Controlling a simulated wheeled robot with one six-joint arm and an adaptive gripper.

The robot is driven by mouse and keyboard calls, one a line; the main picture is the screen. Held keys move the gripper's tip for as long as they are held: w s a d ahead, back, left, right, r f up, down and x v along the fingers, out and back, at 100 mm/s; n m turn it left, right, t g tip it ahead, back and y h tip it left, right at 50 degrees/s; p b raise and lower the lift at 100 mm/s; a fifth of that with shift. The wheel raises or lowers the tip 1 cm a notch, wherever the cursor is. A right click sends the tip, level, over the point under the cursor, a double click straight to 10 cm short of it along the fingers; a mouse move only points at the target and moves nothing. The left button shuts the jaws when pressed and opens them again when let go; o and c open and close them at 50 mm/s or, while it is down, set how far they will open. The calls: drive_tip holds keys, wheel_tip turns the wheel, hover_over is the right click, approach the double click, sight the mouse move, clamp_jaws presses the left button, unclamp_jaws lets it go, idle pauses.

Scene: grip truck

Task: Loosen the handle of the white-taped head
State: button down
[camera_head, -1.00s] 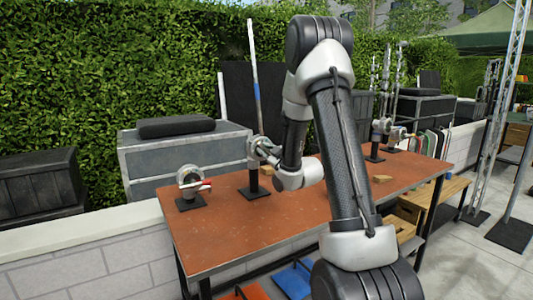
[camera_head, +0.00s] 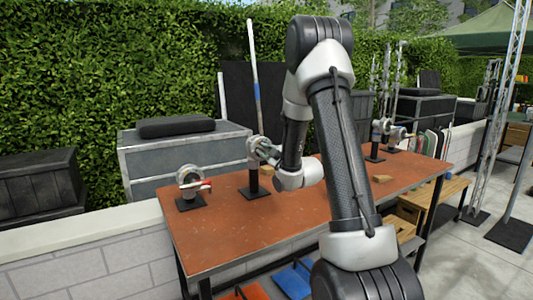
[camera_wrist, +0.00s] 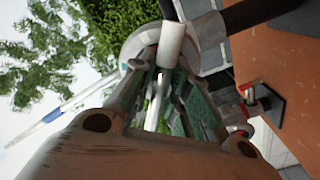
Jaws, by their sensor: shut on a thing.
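The head at my gripper is a pale metal ring (camera_head: 253,148) on a black post with a square foot, left of the middle of the rust-brown table. My gripper (camera_head: 270,154) reaches it from the right. In the wrist view the ring (camera_wrist: 209,30) lies just beyond the fingertips, with a white cylindrical piece (camera_wrist: 172,45) in front. My gripper (camera_wrist: 162,76) is shut on a slim part there, which looks like the handle; the fingers partly hide it. I cannot make out the tape clearly.
Another head (camera_head: 190,180) with a red-ended handle stands to the left; it also shows in the wrist view (camera_wrist: 250,104). More heads (camera_head: 379,131) stand at the table's far right. A pale pole (camera_head: 254,75) rises behind. The table's front (camera_head: 235,235) is clear.

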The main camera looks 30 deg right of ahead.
drive_tip(key=shift+a+n, duration=0.1)
drive_tip(key=shift+n, duration=0.6)
idle(1.8)
drive_tip(key=c, duration=1.4)
unclamp_jaws()
drive_tip(key=shift+c, duration=0.2)
drive_tip(key=shift+s+d+f, duration=0.2)
drive_tip(key=shift+s+f, duration=0.25)
drive_tip(key=shift+s, duration=0.2)
drive_tip(key=shift+o, duration=0.8)
drive_tip(key=shift+s+a+r, duration=0.1)
drive_tip(key=shift+s, duration=0.1)
drive_tip(key=s, duration=0.7)
drive_tip(key=shift+s+r, duration=0.15)
drive_tip(key=shift+r, duration=0.2)
